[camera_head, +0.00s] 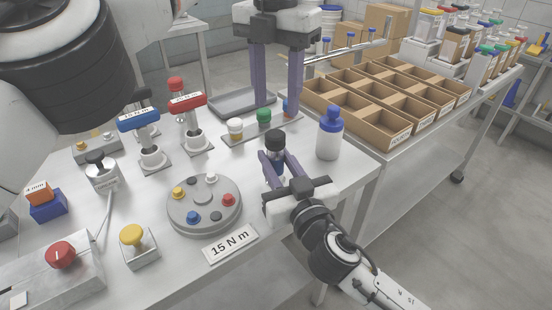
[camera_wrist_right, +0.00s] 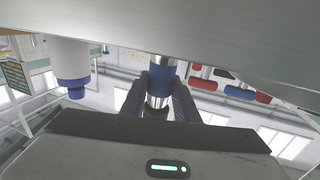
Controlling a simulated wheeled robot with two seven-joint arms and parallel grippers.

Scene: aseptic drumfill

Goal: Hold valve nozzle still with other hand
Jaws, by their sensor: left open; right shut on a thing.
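My right gripper (camera_head: 278,162) is shut on a small upright cylinder with a black top (camera_head: 275,138), which looks like the valve nozzle. In the right wrist view the fingers clasp it from both sides, and its blue band, silver part and dark end (camera_wrist_right: 158,90) show between them. Its base is hidden behind the fingers in the head view. My left gripper (camera_head: 277,105) is open and empty, its purple fingers pointing down, wide apart, behind the nozzle near the table's back edge.
A white bottle with a blue cap (camera_head: 329,135) stands just right of the nozzle. A grey disc with coloured knobs (camera_head: 204,208) and a 15 N m sign (camera_head: 230,243) lie left. Blue-handled (camera_head: 138,119) and red-handled (camera_head: 187,104) tools stand upright.

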